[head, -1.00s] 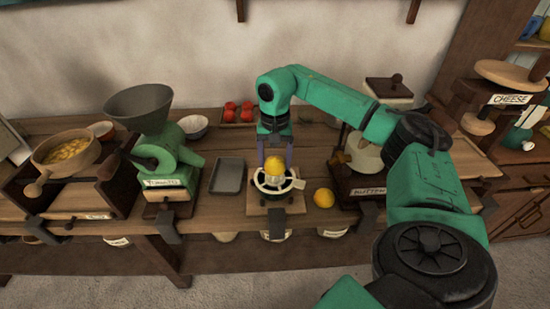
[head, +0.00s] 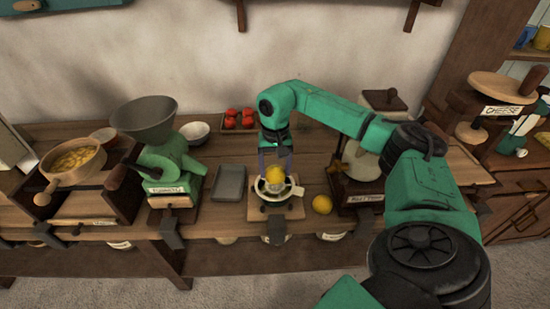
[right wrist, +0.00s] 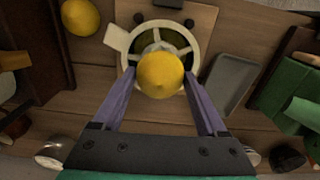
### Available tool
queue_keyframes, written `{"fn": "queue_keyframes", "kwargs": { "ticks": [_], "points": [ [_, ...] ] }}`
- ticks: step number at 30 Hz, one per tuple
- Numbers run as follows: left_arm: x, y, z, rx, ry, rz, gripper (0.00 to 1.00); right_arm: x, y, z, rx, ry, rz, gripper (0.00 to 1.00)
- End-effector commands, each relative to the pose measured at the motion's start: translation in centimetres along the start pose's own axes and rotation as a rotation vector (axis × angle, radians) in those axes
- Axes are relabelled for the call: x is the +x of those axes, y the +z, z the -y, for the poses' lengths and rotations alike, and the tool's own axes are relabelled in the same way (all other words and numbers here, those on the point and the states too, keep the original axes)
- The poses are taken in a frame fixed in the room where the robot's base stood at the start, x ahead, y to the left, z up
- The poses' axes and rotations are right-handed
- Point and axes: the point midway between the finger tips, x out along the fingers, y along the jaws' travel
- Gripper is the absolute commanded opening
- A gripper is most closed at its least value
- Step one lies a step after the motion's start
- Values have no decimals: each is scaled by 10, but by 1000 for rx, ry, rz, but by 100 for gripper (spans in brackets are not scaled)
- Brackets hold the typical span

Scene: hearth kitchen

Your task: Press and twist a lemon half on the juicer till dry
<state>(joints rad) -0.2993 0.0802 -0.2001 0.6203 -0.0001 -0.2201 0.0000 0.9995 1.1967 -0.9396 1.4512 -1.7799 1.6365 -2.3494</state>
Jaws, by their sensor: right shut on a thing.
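The yellow lemon half (head: 274,174) is held over the middle of the juicer. It also shows in the right wrist view (right wrist: 160,76), between the two purple fingers. The juicer (head: 298,190) has a pale ring with a side handle and stands on a wooden board. Its ring shows in the right wrist view (right wrist: 116,38); the lemon half hides much of the cone. My right gripper (head: 275,170) points down and is shut on the lemon half. I cannot tell how firmly the lemon half touches the cone. My left gripper is not in view.
A whole lemon (head: 322,204) lies just right of the juicer. A grey tray (head: 229,183) lies to its left. A green grinder (head: 170,165) and a bowl of yellow pieces (head: 72,160) stand further left.

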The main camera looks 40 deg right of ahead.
Motion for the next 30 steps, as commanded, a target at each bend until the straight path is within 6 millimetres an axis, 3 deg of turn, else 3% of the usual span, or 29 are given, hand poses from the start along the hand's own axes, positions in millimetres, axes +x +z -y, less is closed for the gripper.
{"fn": "queue_keyframes", "kwargs": {
  "ticks": [3, 9, 12, 14, 21, 24, 26, 30],
  "points": [
    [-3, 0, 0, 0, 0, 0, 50, 1, 1, 0, 48, 3, 3, 17],
    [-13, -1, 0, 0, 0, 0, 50, 1, 2, 0, 480, 4, 2, 17],
    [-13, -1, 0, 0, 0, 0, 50, 3, 1, 1, 578, 3, 2, 17],
    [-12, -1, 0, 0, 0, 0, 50, 4, 1, 1, 557, 3, 1, 17],
    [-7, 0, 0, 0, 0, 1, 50, 7, 1, 0, 71, 2, 1, 17],
    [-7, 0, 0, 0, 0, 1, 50, 7, 1, 0, -14, 3, 2, 17],
    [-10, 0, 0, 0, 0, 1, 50, 6, 1, 0, 21, 3, 2, 17],
    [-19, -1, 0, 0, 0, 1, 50, 4, 1, 0, 317, 4, 3, 17]
  ]
}}
